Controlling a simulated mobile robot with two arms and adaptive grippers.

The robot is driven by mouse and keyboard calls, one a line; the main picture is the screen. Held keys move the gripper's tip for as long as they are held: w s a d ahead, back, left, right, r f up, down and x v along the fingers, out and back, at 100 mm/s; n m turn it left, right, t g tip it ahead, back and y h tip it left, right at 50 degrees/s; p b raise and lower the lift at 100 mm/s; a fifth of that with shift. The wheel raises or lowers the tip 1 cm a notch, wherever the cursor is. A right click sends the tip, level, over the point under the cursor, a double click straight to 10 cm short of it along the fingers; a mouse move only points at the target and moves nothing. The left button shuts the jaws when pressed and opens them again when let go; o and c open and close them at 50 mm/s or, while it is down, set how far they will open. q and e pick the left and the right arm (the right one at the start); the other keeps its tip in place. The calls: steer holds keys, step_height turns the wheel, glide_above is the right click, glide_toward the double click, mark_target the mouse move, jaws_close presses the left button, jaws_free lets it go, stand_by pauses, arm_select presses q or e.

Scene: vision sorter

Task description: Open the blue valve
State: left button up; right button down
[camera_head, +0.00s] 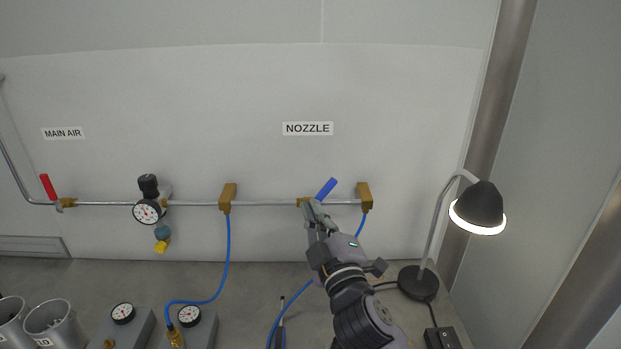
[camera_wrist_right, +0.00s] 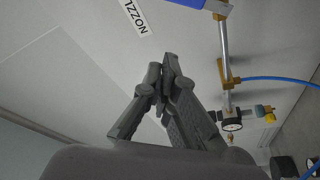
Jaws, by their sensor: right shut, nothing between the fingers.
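The blue valve handle (camera_head: 326,188) slants up to the right from the pipe under the NOZZLE label. It also shows at the top edge of the right wrist view (camera_wrist_right: 185,3), partly cut off. The brass valve body (camera_head: 303,201) is partly hidden by my right gripper. My right gripper (camera_head: 313,205) is shut and empty, just below the handle in the head view. In the right wrist view its closed fingertips (camera_wrist_right: 167,66) stand apart from the handle. Whether it touches the valve cannot be told from the head view. My left gripper is out of view.
The metal pipe (camera_head: 265,203) runs along the wall with brass fittings, a pressure gauge (camera_head: 146,211) and a red valve handle (camera_head: 47,187). Blue hoses (camera_head: 228,255) hang down. A lit lamp (camera_head: 478,207) stands right of my arm. Metal cups (camera_head: 58,325) stand at lower left.

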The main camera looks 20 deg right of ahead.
step_height(320, 180, up, 2)
steer(key=r+p, duration=0.1)
steer(key=p, duration=0.3)
glide_above(320, 197)
steer(key=a, duration=0.4)
steer(key=s+d+f, duration=0.2)
steer(key=d+f, duration=0.1)
steer(key=shift+f, duration=0.1)
steer(key=shift+w+a, duration=0.1)
steer(key=shift+a, duration=0.05)
